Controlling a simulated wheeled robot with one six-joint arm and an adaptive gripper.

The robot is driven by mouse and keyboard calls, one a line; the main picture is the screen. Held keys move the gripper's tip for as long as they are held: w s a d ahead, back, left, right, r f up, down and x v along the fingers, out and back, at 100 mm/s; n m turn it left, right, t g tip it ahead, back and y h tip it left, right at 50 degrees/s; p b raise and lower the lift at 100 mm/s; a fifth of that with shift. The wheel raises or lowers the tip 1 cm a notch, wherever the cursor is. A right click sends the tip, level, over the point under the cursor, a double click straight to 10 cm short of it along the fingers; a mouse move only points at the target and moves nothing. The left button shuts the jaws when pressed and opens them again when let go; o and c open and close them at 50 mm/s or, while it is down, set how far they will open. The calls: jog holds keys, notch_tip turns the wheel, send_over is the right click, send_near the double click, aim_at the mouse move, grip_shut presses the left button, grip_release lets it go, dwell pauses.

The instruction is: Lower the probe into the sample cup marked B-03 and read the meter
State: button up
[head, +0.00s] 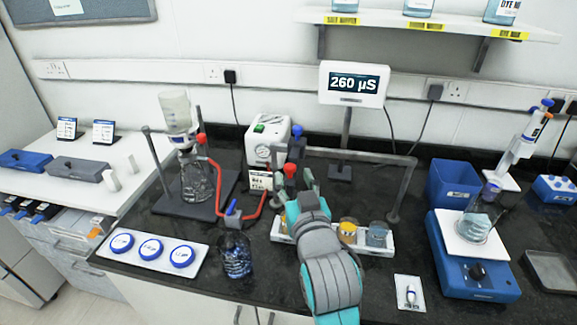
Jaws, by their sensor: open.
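The meter (354,84) stands on a post at the back and its screen reads 260 µS. A white tray (361,248) on the dark bench holds sample cups, among them a yellow one (347,231) and a grey-blue one (378,234). My arm hides the tray's middle, and I cannot read any cup marking, so I cannot tell which is B-03. My gripper (293,190) is open at the far end of my arm, behind the tray, near a red-topped piece below the grey stand bar. I cannot make out the probe clearly.
A grey stand bar (365,156) spans behind the tray. Left are a glass beaker (236,256), filtration glassware (194,178) and a tray of blue-rimmed dishes (151,249). A blue balance (478,275) stands right. Some bench right of the tray is clear.

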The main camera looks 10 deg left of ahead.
aim_at(291, 170)
jog(key=shift+x, duration=2.6)
jog(key=shift+d, duration=0.1)
grip_shut()
